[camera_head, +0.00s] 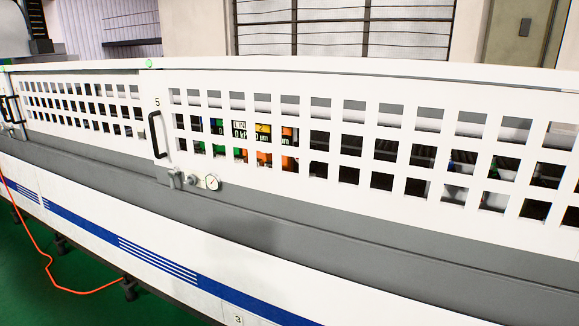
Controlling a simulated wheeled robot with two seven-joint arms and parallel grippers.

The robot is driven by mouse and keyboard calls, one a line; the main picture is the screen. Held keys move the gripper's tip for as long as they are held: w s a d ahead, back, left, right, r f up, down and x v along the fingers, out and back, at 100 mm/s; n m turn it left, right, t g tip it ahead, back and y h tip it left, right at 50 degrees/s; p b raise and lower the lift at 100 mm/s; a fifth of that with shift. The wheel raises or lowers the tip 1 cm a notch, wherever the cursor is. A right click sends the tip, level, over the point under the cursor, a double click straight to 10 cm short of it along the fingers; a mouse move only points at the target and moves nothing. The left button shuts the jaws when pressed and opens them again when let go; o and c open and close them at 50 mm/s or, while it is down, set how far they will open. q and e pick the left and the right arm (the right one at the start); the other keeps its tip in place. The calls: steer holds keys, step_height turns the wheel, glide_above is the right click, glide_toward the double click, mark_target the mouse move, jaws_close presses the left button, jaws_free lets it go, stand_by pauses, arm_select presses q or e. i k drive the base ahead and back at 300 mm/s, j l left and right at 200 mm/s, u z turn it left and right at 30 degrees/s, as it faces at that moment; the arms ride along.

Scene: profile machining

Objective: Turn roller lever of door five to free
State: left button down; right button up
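Door five (300,139) is a white panel with rows of square cut-outs, and the number 5 stands near its upper left corner. A black pull handle (159,135) sits on its left side. Below the handle, on the grey ledge, is a small grey fitting (175,178) that may be the roller lever; its setting is too small to tell. A small knob (192,180) and a round white gauge (212,182) are just to its right. Neither of my grippers is in view.
The long white machine (130,239) with a blue stripe fills the view. Another perforated door (80,104) with a black handle (10,109) is at the left. An orange cable (48,265) hangs to the green floor (90,297). Space before the door is clear.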

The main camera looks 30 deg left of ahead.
mark_target(176, 171)
steer(key=u, duration=1.75)
